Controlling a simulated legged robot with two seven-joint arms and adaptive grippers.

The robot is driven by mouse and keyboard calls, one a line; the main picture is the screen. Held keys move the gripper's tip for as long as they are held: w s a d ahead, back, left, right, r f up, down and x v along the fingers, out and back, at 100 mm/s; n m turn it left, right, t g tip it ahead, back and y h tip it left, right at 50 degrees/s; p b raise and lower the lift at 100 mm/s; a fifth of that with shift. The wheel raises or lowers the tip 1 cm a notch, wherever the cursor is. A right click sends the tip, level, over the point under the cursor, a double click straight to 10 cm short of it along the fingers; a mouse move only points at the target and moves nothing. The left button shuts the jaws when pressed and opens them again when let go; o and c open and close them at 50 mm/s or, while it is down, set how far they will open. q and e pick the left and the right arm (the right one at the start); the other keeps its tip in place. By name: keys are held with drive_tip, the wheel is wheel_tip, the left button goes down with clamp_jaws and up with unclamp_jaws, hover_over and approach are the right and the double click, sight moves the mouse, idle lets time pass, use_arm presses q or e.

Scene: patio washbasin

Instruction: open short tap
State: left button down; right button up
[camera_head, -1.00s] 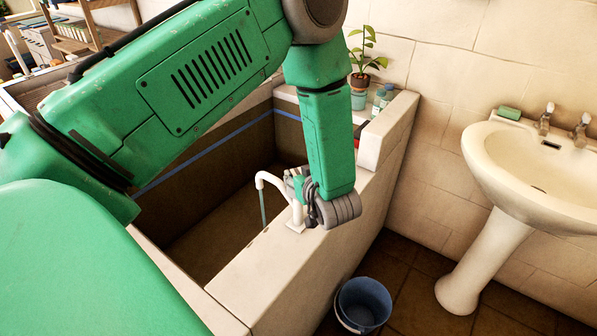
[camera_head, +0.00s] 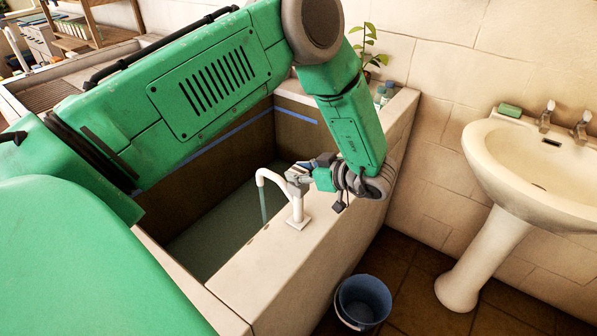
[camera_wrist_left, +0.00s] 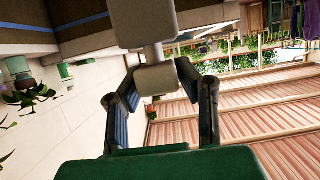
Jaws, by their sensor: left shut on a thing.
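The short white tap (camera_head: 297,213) stands on the rim of the tank (camera_head: 288,262), its spout bent over the inside. A thin stream of water (camera_head: 263,206) falls from the spout. My left gripper (camera_head: 299,180) is at the top of the tap, shut on its handle, which it partly hides. In the left wrist view, the pale block-shaped tap handle (camera_wrist_left: 154,79) lies between the two fingers of my left gripper (camera_wrist_left: 160,92). My right gripper is in neither view.
A blue bucket (camera_head: 362,301) stands on the floor beside the tank. A white washbasin (camera_head: 535,172) with its own taps and a green soap (camera_head: 510,111) is at the right. A potted plant (camera_head: 368,45) and bottles stand at the tank's far end.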

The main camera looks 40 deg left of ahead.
use_arm(q)
drive_tip(key=shift+d, duration=0.1)
drive_tip(key=c, duration=1.2)
unclamp_jaws()
drive_tip(key=shift+w, duration=0.1)
drive_tip(key=v, duration=1.2)
drive_tip(key=shift+w, duration=0.15)
drive_tip(key=shift+f, duration=0.1)
